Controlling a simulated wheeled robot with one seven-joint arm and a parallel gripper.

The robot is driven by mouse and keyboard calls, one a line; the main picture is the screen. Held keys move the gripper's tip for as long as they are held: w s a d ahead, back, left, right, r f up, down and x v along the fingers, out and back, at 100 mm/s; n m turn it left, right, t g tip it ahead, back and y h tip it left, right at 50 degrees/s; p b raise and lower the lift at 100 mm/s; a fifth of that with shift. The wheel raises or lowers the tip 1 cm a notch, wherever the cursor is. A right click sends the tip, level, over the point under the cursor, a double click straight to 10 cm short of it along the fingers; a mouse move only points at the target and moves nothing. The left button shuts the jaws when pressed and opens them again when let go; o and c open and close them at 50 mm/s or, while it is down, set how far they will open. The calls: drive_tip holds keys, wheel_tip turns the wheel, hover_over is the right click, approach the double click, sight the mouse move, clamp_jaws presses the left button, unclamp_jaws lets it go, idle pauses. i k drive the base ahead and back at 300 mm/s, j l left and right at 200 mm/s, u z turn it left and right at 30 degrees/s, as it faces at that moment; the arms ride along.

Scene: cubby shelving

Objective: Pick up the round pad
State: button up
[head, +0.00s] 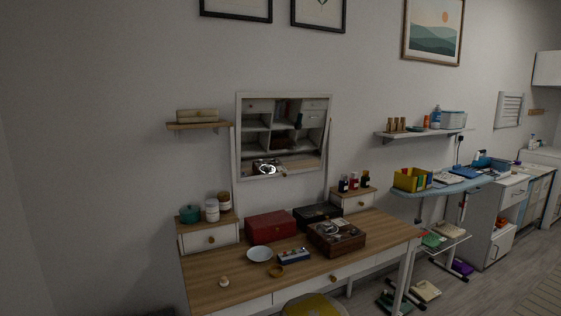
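No thing is plainly marked as the round pad; several round things show on the wooden dressing table (215,262). A flat pale round disc (259,254) lies left of the middle. A small cream round piece (224,281) lies near the front left. A small gold-brown round thing (276,270) lies in front of the disc. A round yellow seat (315,306) shows partly at the bottom edge, in front of the table. My gripper is not in view.
A mirror (284,136) hangs behind. The table's left front is mostly clear.

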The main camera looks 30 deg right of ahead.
sight(224, 282)
drive_tip(key=i+l+u, duration=0.1)
drive_tip(key=i+l, duration=0.15)
drive_tip(key=i+u, duration=0.2)
drive_tip(key=i, duration=0.5)
drive_tip(key=i+l+u, duration=0.25)
drive_tip(key=i, duration=0.4)
